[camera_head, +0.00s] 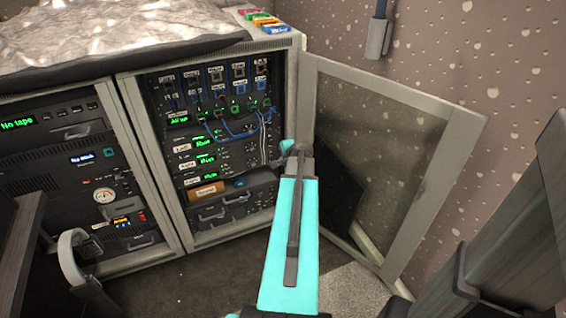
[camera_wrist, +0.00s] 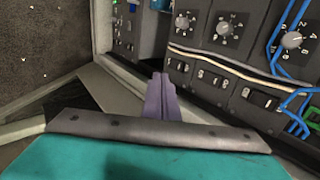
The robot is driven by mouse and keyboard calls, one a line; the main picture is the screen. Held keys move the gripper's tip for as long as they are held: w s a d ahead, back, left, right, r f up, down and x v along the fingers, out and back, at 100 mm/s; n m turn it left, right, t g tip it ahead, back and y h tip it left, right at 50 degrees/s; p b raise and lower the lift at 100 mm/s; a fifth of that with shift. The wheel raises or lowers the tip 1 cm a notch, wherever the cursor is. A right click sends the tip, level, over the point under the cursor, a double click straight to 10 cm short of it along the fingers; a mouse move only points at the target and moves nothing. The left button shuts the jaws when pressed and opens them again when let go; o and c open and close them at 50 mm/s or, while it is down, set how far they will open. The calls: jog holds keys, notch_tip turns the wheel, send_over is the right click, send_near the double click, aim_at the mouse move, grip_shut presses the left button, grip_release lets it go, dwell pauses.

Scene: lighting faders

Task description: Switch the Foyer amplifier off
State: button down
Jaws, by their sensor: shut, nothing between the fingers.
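The rack cabinet (camera_head: 215,150) stands open, with stacked amplifier units, green displays and small white labels. The labels are too small to read surely; the lowest amplifier row (camera_head: 205,181) may be the Foyer one. In the wrist view, turned sideways, a row of rocker switches shows: a left switch (camera_wrist: 178,66), a middle switch (camera_wrist: 212,78) and a right switch (camera_wrist: 262,100). Each has a knob above it. My gripper (camera_wrist: 162,78) is shut and empty, its purple fingertips just left of the left switch. Contact cannot be told. In the head view my arm hides the fingertips.
The open glass door (camera_head: 405,140) stands right of my arm. Blue cables (camera_wrist: 277,50) and pale cables (camera_wrist: 240,72) run across the panel near the switches. A second cabinet (camera_head: 85,180) stands at left. Dark floor (camera_head: 230,270) is clear in front.

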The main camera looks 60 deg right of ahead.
aim_at(272, 159)
jog(key=shift+w+d+f+b, duration=0.2)
jog(key=shift+w+d+f, duration=0.6)
jog(key=shift+w, duration=0.25)
jog(key=shift+w+d+f+b, duration=0.25)
jog(key=shift+w+d+f, duration=0.5)
jog(key=shift+w, duration=0.3)
jog(key=shift+w+d+f+b, duration=0.2)
jog(key=shift+w+d+f, duration=0.6)
jog(key=shift+w, duration=0.25)
jog(key=shift+w+d, duration=0.1)
jog(key=shift+w+d+p, duration=0.1)
jog(key=shift+p, duration=0.3)
jog(key=shift+f, duration=0.4)
jog(key=shift+w+r+p, duration=0.1)
jog(key=shift+r+p, duration=0.25)
jog(key=shift+p, duration=0.1)
